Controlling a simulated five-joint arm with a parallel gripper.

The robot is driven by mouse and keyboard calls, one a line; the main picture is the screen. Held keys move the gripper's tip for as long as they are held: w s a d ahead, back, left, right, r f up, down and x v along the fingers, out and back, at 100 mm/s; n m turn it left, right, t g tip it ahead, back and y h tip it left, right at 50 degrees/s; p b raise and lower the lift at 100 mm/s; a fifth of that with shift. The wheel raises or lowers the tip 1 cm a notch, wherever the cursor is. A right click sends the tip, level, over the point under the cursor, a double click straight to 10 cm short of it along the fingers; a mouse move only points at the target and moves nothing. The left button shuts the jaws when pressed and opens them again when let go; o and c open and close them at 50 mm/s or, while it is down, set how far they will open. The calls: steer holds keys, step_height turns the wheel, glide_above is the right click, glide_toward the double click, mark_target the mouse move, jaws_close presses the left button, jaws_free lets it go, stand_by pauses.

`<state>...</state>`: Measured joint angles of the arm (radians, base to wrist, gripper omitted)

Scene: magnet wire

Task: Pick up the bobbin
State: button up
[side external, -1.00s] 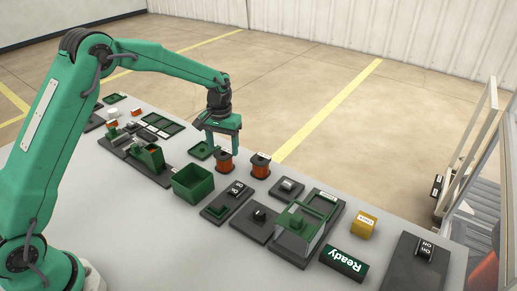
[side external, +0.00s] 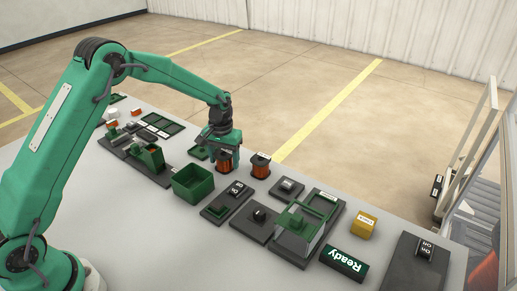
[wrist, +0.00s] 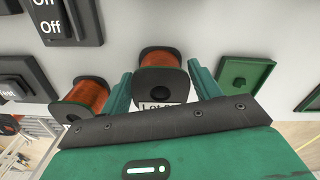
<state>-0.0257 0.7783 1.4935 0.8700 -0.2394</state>
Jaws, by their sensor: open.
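A bobbin of copper-orange wire with dark end flanges (side external: 224,165) stands on the grey table under my gripper (side external: 226,158). My green gripper is open, with one finger on each side of this bobbin. In the wrist view the bobbin (wrist: 160,70) sits between the two green fingers, and its label is partly hidden by the gripper body. A second, similar bobbin (side external: 260,165) stands just to the right in the side view. In the wrist view that second bobbin (wrist: 82,98) lies outside the left finger.
A small green tray (side external: 198,152) lies left of the gripper, and an open green box (side external: 193,184) stands in front. Dark switch panels (side external: 228,202) and a green-framed fixture (side external: 299,225) are to the right. The bobbins stand near the table's far edge.

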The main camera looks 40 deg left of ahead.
mark_target(224, 153)
steer(key=c, duration=0.9)
steer(key=shift+r, duration=0.1)
steer(key=shift+r, duration=0.85)
step_height(224, 153, up, 2)
steer(key=shift+r, duration=0.25)
steer(key=s+d+r, duration=0.2)
steer(key=d, duration=0.1)
steer(key=s+d+r, duration=0.1)
steer(key=d+r, duration=0.1)
steer(key=d, duration=0.1)
steer(key=s+d+r, duration=0.2)
steer(key=d, duration=0.2)
steer(key=shift+s+d+r, duration=0.1)
steer(key=shift+s+r, duration=0.25)
